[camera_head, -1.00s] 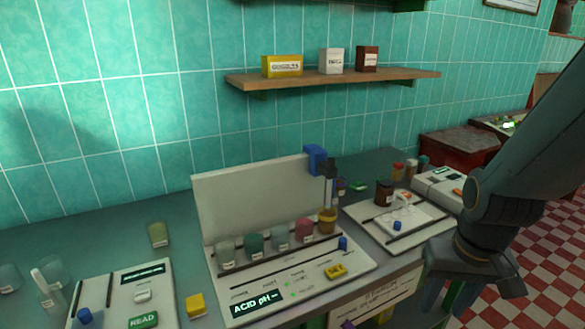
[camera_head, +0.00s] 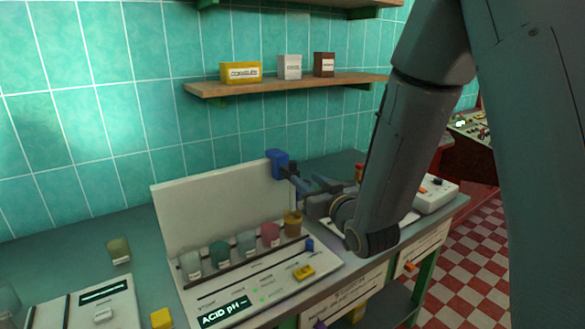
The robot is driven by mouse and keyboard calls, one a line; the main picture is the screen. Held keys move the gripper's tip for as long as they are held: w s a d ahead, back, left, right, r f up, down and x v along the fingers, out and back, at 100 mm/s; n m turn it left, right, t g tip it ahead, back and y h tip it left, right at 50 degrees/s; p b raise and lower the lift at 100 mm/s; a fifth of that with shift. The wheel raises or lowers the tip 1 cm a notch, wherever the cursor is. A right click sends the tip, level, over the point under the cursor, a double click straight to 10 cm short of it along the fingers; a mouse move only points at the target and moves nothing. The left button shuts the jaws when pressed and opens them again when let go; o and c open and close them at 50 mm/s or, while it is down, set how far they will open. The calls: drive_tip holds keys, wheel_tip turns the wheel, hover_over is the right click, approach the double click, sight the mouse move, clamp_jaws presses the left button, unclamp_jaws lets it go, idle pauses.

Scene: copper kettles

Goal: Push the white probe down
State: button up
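The acid pH station (camera_head: 240,290) is a pale board with a display, an upright back panel (camera_head: 215,207) and a row of small jars (camera_head: 220,254). A blue holder (camera_head: 277,162) is fixed at the panel's top right corner. My gripper (camera_head: 298,182) is beside and slightly below this holder, above the brown-yellow jar (camera_head: 293,223) at the row's right end. Its dark fingers point left; whether they touch the holder or grip anything cannot be told.
A blue knob (camera_head: 310,244) and a yellow switch (camera_head: 304,272) are on the station's front right. A wooden shelf (camera_head: 290,86) with boxes is above. A second device (camera_head: 100,300) stands at lower left. My arm hides much of the right bench.

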sight(294, 168)
drive_tip(key=shift+t+y, duration=0.3)
drive_tip(key=p+x, duration=0.1)
drive_tip(key=x, duration=0.4)
drive_tip(key=r+p+x, duration=0.1)
drive_tip(key=x, duration=0.2)
drive_tip(key=shift+s+a+p, duration=0.1)
drive_tip(key=shift+a+p, duration=0.2)
drive_tip(key=shift+a, duration=0.05)
drive_tip(key=shift+c, duration=0.3)
